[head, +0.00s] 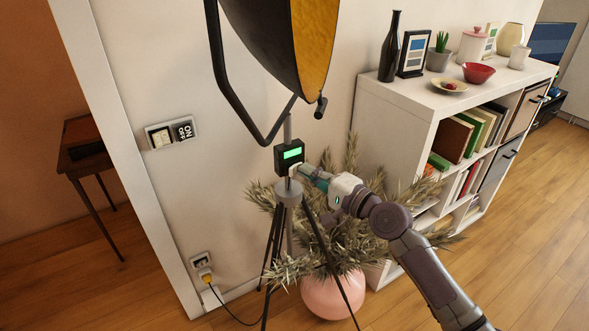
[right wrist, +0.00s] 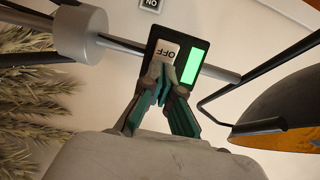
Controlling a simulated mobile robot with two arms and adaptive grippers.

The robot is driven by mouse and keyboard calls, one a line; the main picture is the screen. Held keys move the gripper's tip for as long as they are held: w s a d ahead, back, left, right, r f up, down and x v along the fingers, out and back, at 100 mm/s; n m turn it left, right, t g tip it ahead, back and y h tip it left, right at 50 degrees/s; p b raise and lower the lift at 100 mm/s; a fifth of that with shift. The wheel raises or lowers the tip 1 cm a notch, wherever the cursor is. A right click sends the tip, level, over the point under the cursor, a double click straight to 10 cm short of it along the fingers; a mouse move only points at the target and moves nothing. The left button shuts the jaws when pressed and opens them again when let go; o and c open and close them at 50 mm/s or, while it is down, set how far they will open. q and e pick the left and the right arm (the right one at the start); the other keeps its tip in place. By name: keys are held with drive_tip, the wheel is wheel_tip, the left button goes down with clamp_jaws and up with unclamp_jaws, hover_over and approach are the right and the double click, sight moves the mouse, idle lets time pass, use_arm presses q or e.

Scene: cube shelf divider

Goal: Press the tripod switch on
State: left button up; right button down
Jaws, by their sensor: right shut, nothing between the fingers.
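The tripod switch (head: 289,155) is a small black box on the pole of a lamp tripod (head: 288,196), with a lit green panel. In the right wrist view the switch box (right wrist: 209,76) shows the bright green panel beside a white rocker marked OFF (right wrist: 163,51). My right gripper (head: 299,171) is shut and empty, its tips at the lower right of the box. In the right wrist view its closed fingertips (right wrist: 164,74) are at the lower edge of the white rocker; I cannot tell whether they touch. My left gripper is not in view.
A large black lamp shade with a gold inside (head: 306,40) hangs above the switch. A spiky plant in a pink pot (head: 333,295) stands behind the tripod. A white shelf (head: 395,130) is at right. A wall switch plate (head: 171,133) and a plugged cord (head: 207,279) are at left.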

drive_tip(key=s+d+p, duration=0.2)
drive_tip(key=s+d, duration=0.1)
drive_tip(key=s, duration=0.2)
drive_tip(key=shift+d, duration=0.25)
